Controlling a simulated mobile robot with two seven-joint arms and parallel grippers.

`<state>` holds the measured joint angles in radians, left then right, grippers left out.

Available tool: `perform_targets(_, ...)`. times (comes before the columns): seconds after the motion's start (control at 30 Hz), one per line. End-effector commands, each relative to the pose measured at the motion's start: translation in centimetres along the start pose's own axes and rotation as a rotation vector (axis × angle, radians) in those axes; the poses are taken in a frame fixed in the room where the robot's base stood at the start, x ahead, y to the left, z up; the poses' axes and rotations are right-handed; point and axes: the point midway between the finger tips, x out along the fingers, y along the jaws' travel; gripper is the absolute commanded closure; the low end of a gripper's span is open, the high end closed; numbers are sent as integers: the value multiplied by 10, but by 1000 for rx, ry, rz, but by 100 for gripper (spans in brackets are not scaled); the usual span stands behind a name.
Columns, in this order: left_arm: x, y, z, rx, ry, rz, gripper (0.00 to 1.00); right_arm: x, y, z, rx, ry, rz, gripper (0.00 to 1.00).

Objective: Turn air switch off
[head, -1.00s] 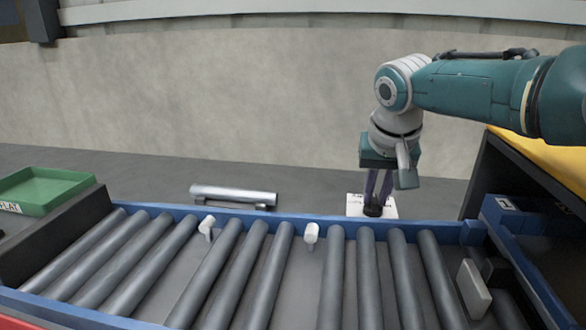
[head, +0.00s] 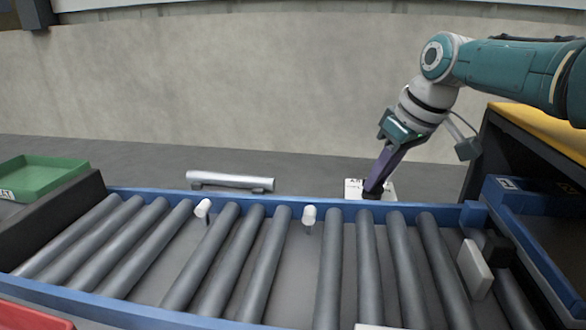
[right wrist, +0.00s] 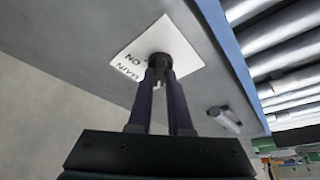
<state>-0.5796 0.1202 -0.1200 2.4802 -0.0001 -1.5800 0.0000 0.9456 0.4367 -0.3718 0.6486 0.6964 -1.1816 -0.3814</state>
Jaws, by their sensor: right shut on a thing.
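The air switch is a dark round knob (right wrist: 160,62) on a white label plate (right wrist: 188,48); part of the plate's lettering shows upside down in the right wrist view. In the head view the plate (head: 352,186) lies just behind the blue conveyor rail. My right gripper (head: 373,186) comes down on the knob from the upper right, its purple fingers tilted. In the right wrist view both fingers of the gripper (right wrist: 160,74) meet at the knob, one on each side, shut on it. The fingers hide part of the knob. My left gripper is out of view.
A roller conveyor (head: 342,207) with a blue frame runs across the front. A silver cylinder (head: 232,180) lies behind it to the left. A green tray (head: 45,180) is at far left. A black housing with a yellow top (head: 545,130) stands at right.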

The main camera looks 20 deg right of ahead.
Motion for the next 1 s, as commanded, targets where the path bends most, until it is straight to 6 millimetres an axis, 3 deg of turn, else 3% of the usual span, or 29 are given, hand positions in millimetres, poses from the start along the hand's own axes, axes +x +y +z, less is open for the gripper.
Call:
perform_targets(0.57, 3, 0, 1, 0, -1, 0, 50, 0, -1, 0, -33, -3, -16, 100)
perform_targets(0.6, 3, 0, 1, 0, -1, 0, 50, 0, -1, 0, -33, -3, -16, 80)
perform_targets(0.93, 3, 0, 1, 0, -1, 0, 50, 0, 0, 0, -32, -2, -14, 43)
perform_targets(1.0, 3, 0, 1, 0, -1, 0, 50, 0, 0, 0, -32, -2, -14, 43)
